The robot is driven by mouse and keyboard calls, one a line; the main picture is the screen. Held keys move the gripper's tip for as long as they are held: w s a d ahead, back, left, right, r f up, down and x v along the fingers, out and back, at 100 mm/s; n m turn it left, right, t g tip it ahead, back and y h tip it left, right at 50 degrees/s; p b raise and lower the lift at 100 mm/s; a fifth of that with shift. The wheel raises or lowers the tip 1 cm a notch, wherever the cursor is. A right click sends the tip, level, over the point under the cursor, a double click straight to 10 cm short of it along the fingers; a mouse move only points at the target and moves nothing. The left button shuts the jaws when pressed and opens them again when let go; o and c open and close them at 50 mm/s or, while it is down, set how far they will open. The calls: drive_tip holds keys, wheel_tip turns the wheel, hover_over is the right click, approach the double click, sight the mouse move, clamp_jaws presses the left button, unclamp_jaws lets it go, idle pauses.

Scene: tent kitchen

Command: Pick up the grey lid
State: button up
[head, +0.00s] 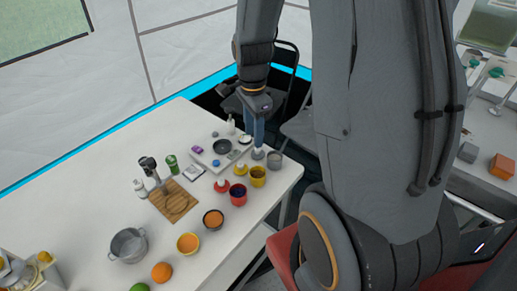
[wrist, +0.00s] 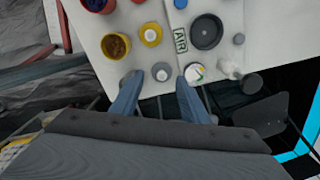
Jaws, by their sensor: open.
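The grey lid (head: 258,153) is a small round piece with a knob, lying near the right corner of the white table (head: 105,200). In the wrist view the lid (wrist: 161,71) shows between the two blue fingertips. My gripper (head: 258,143) points down just above it in the head view. The gripper (wrist: 160,82) is open, with one finger on each side of the lid in the wrist view. I cannot tell whether the fingers are level with the lid. A grey pot (head: 274,158) stands right beside it, partly hidden by the left finger in the wrist view.
A yellow pot (head: 258,178), a yellow lid (head: 240,168) and a red pot (head: 238,194) stand close by. A white round piece (wrist: 194,74) is near the right finger. A dark pan (head: 222,146) lies on a tray.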

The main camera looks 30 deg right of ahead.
sight(258, 152)
drive_tip(key=shift+w+d+f+m, duration=0.15)
drive_tip(key=shift+d+m, duration=0.1)
drive_tip(key=shift+m, duration=0.25)
drive_tip(key=shift+w+d+m, duration=0.15)
drive_tip(key=shift+d+m, duration=0.05)
drive_tip(key=shift+m, duration=0.3)
drive_tip(key=shift+f, duration=0.25)
drive_tip(key=shift+d+f+p, duration=0.2)
drive_tip(key=shift+f+p, duration=0.45)
drive_tip(key=shift+f, duration=1.2)
drive_tip(key=shift+d+f+p, duration=0.2)
drive_tip(key=shift+f+p, duration=0.4)
drive_tip(key=shift+f, duration=1.2)
drive_tip(key=c, duration=0.7)
